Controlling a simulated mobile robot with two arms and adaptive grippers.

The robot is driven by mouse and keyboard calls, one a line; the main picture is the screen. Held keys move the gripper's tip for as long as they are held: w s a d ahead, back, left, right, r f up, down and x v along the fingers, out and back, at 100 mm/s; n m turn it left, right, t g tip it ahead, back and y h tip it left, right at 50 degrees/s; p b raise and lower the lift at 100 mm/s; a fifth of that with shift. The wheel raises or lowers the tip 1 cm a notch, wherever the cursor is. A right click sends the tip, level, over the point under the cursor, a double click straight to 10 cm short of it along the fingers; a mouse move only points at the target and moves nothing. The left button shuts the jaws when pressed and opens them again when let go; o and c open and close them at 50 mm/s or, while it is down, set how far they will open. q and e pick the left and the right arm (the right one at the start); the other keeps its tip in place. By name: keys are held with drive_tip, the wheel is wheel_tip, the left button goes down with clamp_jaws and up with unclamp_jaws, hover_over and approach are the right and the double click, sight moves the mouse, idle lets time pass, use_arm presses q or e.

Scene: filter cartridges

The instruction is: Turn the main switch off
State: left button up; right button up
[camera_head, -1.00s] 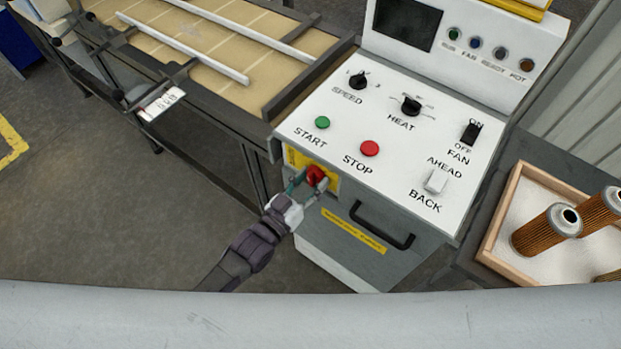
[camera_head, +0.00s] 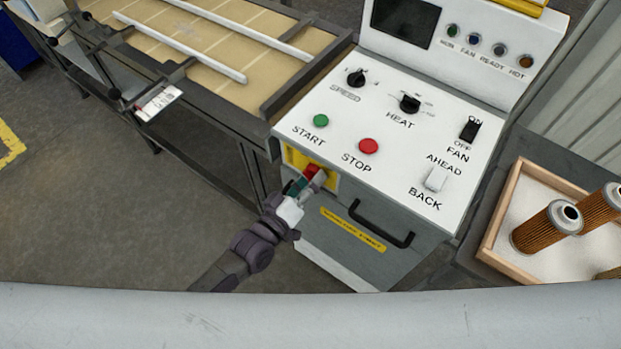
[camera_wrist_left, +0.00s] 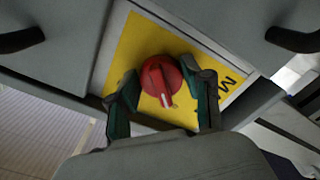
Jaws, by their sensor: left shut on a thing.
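The main switch is a red rotary knob (camera_head: 311,171) on a yellow plate (camera_head: 330,183) on the front of the grey machine cabinet, below the START button. In the left wrist view the red knob (camera_wrist_left: 160,80) has a white mark pointing down and slightly right, and the yellow plate carries black letters partly hidden by a finger. My left gripper (camera_head: 307,181) has its green-padded fingers on either side of the knob and is shut on it. The fingers cover part of the knob in the head view. My right gripper does not show.
The white top panel has a green START button (camera_head: 320,121), a red STOP button (camera_head: 368,146), and SPEED, HEAT, FAN and AHEAD/BACK controls. A black handle (camera_head: 381,226) sits right of the switch. A wooden tray (camera_head: 492,218) holds filter cartridges (camera_head: 545,228) at right.

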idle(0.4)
use_arm(q)
drive_tip(key=o, duration=1.1)
drive_tip(key=shift+s+a, duration=0.1)
drive_tip(key=v, duration=1.2)
